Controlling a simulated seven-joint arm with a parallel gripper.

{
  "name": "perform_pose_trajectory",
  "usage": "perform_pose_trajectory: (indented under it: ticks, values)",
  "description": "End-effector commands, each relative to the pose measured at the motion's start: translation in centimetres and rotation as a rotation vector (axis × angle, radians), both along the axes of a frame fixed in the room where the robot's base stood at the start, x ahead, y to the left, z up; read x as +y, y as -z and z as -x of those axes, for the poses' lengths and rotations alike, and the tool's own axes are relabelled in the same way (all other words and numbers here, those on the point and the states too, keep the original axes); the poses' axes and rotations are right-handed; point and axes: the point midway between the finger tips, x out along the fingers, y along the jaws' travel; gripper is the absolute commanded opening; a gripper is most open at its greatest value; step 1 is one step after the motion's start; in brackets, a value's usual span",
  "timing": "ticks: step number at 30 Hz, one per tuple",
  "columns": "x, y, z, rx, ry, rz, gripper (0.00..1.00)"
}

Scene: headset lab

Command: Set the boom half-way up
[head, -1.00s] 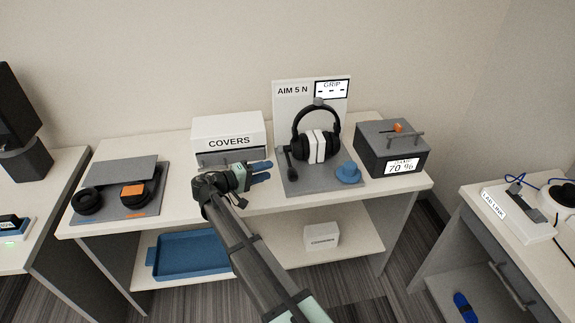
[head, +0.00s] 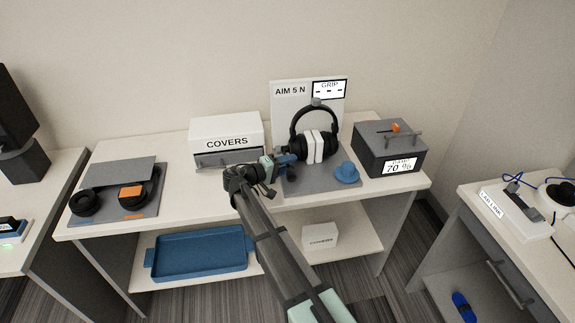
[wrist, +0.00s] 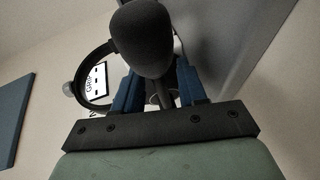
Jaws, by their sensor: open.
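The black headset (head: 303,130) stands upright on the grey base plate, its ear cups against a white block. In the wrist view its headband (wrist: 88,75) shows at the left. The boom's dark foam tip (wrist: 145,38) is large and close, in front of my blue fingers, with its thin stem running down between them. My gripper (head: 287,161) is open at the left side of the headset, one finger on each side of the boom, with a visible gap. In the head view my gripper hides most of the boom, so its angle is hard to tell.
A GRIP display (head: 329,89) stands behind the headset. A blue knob (head: 346,173) sits to its right, then a grey box (head: 390,150) reading 70 %. The white COVERS box (head: 226,143) is at the left. Ear pads (head: 84,202) lie on a mat farther left.

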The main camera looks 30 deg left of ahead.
Motion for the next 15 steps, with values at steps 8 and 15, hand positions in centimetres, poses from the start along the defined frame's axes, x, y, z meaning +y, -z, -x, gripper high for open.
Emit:
perform_pose_trajectory:
  ticks: [8, 15]
  values:
    - [0.00, -0.01, 0.01, 0.000, 0.000, 0.000, 0.24]
    - [0.01, -0.01, 0.02, 0.000, 0.000, 0.000, 0.01]
